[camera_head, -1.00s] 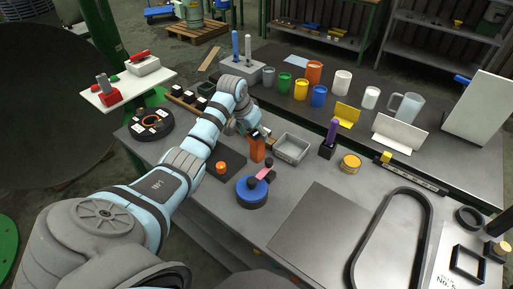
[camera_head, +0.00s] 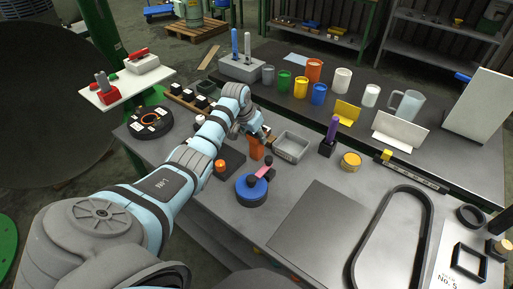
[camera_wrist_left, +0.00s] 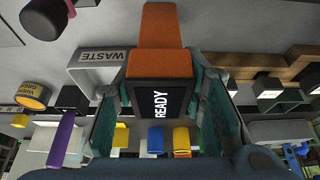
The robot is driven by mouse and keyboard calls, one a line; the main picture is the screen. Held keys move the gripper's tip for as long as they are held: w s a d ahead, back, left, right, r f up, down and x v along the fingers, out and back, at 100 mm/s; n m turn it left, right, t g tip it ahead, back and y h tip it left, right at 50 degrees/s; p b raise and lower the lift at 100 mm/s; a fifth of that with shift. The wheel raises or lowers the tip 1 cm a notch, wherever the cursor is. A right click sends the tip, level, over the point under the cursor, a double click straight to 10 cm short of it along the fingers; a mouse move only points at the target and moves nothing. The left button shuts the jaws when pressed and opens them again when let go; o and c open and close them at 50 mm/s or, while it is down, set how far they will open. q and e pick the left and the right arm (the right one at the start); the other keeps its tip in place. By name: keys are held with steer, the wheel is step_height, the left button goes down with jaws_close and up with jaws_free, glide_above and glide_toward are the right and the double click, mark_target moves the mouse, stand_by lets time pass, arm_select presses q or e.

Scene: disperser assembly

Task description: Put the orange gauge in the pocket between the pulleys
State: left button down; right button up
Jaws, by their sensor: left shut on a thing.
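The orange gauge (camera_head: 256,149) is upright in my left gripper (camera_head: 257,138), above the table beside the grey bin. In the left wrist view the orange gauge (camera_wrist_left: 160,62), with a dark screen reading READY, is between the teal fingers of my left gripper (camera_wrist_left: 162,92), which is shut on it. I cannot make out for certain which parts are the pulleys or where the pocket between them lies. My right gripper is not in view.
A grey waste bin (camera_head: 291,148) stands right of the gauge. A blue round piece (camera_head: 252,193) with pink and black parts on it is in front. An orange cap (camera_head: 220,165) is on a dark pad. A black loop frame (camera_head: 428,222) lies right; a bare grey plate (camera_head: 318,225) is left of it.

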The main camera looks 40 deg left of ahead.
arm_select(q)
steer(key=shift+w+r, duration=0.1)
steer(key=shift+r, duration=0.35)
step_height(320, 180, up, 19)
steer(key=p, duration=0.1)
